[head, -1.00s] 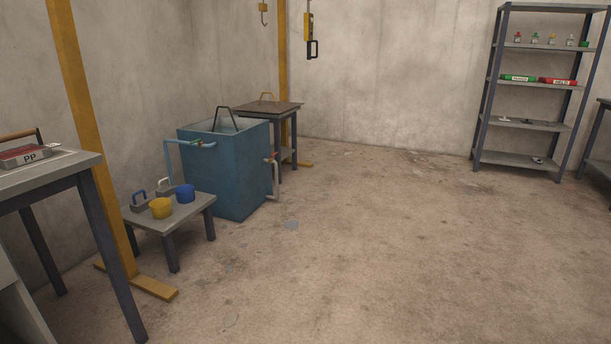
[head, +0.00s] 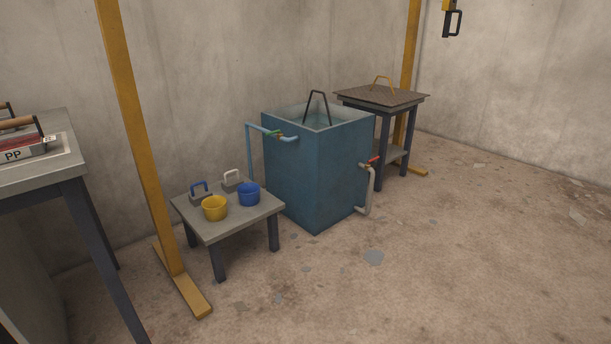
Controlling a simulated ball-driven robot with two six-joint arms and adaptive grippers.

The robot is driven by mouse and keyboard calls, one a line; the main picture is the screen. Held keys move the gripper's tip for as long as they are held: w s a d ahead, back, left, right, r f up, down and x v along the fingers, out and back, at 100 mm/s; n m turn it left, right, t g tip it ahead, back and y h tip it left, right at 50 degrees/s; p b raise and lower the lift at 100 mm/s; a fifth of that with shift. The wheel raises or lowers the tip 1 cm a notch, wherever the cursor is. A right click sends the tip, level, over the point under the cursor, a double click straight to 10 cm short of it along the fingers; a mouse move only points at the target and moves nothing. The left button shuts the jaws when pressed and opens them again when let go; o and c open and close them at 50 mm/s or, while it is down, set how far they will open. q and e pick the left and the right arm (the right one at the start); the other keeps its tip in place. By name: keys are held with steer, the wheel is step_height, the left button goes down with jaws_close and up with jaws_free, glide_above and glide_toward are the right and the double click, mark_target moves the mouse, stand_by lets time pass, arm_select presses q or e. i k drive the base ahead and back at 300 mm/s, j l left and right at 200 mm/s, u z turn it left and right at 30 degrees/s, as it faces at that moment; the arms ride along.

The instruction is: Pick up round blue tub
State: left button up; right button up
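The round blue tub (head: 249,195) stands upright on a low grey table (head: 228,227) left of the middle in the head view. A round yellow tub (head: 214,208) stands beside it, to its left and nearer the front. Behind them on the same table are a small block with a blue handle (head: 200,193) and one with a white handle (head: 232,181). Neither of my grippers shows in the head view.
A large blue tank (head: 318,175) with pipes stands right of the low table. A yellow post (head: 138,140) with a floor foot (head: 184,283) stands to its left, beside a taller table (head: 75,175). The floor (head: 400,290) in front and right is open.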

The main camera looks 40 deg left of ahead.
mark_target(249, 195)
steer(key=i+j+u, duration=0.2)
steer(key=i+u, duration=0.25)
steer(key=i, duration=0.2)
steer(key=i+u, duration=0.4)
steer(key=i, duration=0.25)
steer(key=i+l+u, duration=0.3)
steer(key=i+u, duration=0.15)
steer(key=i, duration=0.15)
